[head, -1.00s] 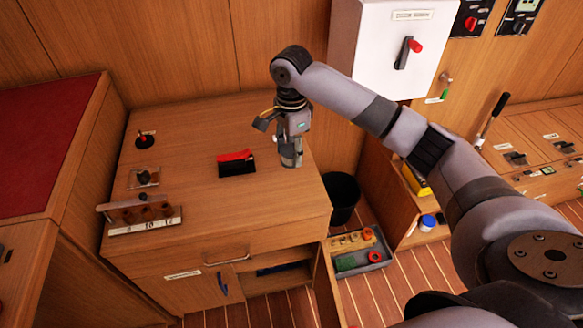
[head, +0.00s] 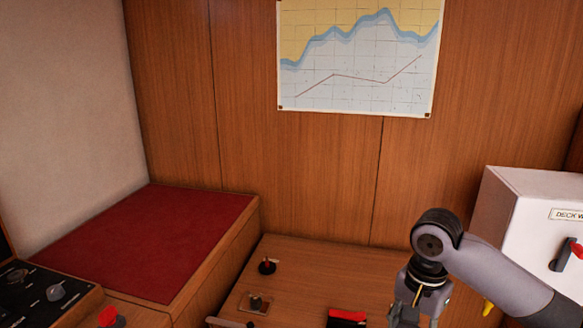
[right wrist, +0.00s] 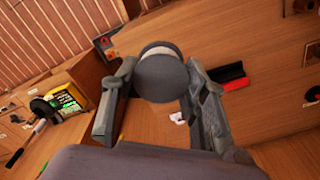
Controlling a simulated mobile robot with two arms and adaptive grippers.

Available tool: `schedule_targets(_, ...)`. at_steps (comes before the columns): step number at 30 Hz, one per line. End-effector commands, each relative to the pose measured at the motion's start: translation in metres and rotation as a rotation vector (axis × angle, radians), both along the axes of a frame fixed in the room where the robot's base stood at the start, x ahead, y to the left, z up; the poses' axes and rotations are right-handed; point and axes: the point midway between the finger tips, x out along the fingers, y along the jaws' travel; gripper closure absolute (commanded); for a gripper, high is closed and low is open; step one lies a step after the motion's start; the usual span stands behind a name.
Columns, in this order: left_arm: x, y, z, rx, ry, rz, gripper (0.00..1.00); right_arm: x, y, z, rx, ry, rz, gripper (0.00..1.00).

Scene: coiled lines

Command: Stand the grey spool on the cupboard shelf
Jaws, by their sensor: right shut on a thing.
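The grey spool (right wrist: 160,75) is between the two fingers of my right gripper (right wrist: 158,95) in the right wrist view. I see its round dark grey end, with a paler rim along the top. The gripper is shut on it over the wooden desk top (right wrist: 262,98); the gap to the wood cannot be told. In the head view my right gripper (head: 415,312) is at the bottom edge, right of a red and black block (head: 347,317), and the spool cannot be made out. The cupboard shelf is not in the head view. My left gripper is not in view.
A red-topped bench (head: 150,240) stands left of the desk. A white box with a red-handled switch (head: 568,252) is on the right. Small desk fittings (head: 267,266) stand left of the block. The right wrist view shows a yellow box (right wrist: 62,97) at left.

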Motion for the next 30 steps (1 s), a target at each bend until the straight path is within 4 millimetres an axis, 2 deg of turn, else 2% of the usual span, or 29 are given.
schedule_targets(3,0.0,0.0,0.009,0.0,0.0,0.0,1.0,-0.034,0.014,-0.001,-0.002,-0.001,0.278,0.88)
schedule_targets(6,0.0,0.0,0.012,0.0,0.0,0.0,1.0,-0.062,0.024,-0.004,-0.001,0.0,0.483,0.88)
schedule_targets(9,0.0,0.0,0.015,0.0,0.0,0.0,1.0,-0.085,0.03,-0.007,0.0,0.0,0.647,0.88)
schedule_targets(13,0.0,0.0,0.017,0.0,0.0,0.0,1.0,-0.108,0.036,-0.01,0.001,0.001,0.792,0.88)
schedule_targets(18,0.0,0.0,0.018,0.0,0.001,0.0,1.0,-0.12,0.039,-0.012,0.003,0.0,0.872,0.88)
schedule_targets(30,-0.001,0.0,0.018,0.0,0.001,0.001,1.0,-0.121,0.039,-0.012,0.001,0.0,0.877,0.88)
